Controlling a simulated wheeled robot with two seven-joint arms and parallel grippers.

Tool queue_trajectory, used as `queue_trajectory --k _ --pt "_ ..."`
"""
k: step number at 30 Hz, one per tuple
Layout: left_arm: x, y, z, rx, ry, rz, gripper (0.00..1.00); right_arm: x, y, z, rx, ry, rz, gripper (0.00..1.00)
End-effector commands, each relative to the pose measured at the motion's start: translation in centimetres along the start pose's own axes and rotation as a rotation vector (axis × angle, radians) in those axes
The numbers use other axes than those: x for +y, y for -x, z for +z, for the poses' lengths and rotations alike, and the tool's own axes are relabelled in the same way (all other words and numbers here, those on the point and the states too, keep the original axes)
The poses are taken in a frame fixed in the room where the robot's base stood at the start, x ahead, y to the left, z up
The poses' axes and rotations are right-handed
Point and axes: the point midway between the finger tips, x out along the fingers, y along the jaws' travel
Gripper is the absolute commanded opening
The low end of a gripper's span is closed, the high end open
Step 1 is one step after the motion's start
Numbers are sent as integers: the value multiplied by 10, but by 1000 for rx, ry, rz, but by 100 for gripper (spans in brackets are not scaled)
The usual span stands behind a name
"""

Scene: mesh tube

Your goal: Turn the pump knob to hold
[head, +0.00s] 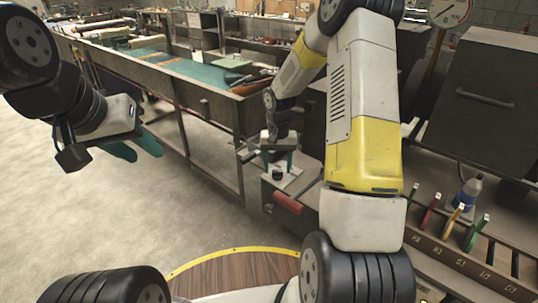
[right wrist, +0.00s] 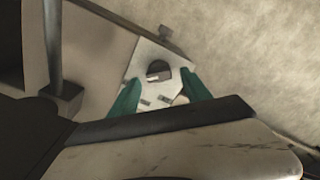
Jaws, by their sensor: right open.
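The pump knob (head: 278,174) is a small dark round knob on a pale plate (head: 288,184) at the edge of the bench. In the right wrist view the knob (right wrist: 158,69) shows a light mark across it and sits on the white plate (right wrist: 145,55), whose markings are too small to read. My right gripper (head: 278,165) is open over the plate, pointing down. Its green fingers stand on both sides of the knob with gaps; the right wrist view shows these fingertips (right wrist: 160,78) too. My left gripper (head: 143,152) is open and empty at the left, above the floor.
A red handle (head: 288,202) sticks out just in front of the plate. A rack (head: 450,250) with several coloured tabs and a bottle (head: 467,195) stand at the right. A long workbench (head: 190,85) runs behind. The floor at left is clear.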

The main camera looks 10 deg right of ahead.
Motion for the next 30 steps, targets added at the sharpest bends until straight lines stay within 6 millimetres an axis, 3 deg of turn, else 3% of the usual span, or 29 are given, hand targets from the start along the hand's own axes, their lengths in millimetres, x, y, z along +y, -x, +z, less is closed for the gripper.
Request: queue_trajectory --k 9,18,30 --pt "0 0 0 0 0 0 36 0 -5 0 -1 1 1 56" --pt "0 0 0 0 0 0 36 0 -4 0 0 1 0 0" --pt "0 0 0 0 0 0 36 0 -4 0 0 71 1 0"
